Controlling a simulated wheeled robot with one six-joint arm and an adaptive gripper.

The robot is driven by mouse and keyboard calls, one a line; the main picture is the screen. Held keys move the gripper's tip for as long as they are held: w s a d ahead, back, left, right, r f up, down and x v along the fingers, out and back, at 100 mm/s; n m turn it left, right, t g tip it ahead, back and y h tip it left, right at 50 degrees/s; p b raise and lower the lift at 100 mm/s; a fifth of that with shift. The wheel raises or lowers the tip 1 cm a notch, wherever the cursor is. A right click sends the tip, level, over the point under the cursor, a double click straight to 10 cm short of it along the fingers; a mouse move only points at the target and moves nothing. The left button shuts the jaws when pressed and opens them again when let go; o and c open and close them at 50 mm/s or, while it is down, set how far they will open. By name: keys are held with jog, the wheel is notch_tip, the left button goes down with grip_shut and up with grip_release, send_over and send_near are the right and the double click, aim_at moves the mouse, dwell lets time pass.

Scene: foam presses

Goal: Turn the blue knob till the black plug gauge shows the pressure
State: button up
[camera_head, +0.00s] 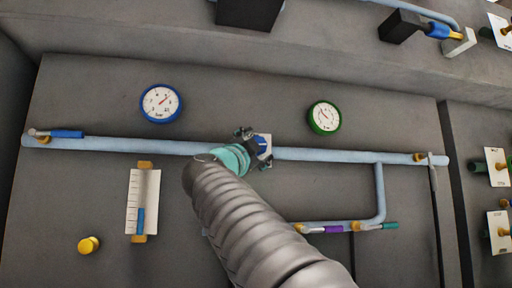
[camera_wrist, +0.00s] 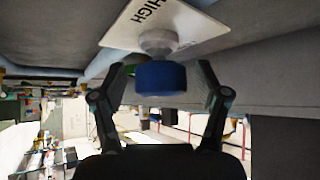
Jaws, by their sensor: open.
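The blue knob (camera_wrist: 161,78) sits on a pale round stem in front of a white plate marked "HIGH" (camera_wrist: 150,18) in the wrist view. In the head view the knob (camera_head: 262,142) shows small on the pale blue pipe, partly hidden by my gripper. My gripper (camera_wrist: 160,82) is open, with one black finger on each side of the knob. Gaps show between the fingers and the knob in the wrist view. I cannot make out a gauge with a black plug. The dial gauges in the head view have a blue rim (camera_head: 146,110) and a green rim (camera_head: 311,122).
The pale blue pipe (camera_head: 350,155) crosses the dark panel, with a blue-handled valve (camera_head: 66,134) at left. Below are a white scale (camera_head: 133,200), a yellow knob (camera_head: 88,245) and purple (camera_head: 333,229) and green (camera_head: 390,226) handles. Dark blocks (camera_head: 250,12) stand above.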

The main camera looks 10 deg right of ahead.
jog(key=shift+a+f, duration=0.1)
jog(key=v, duration=1.2)
dwell(0.4)
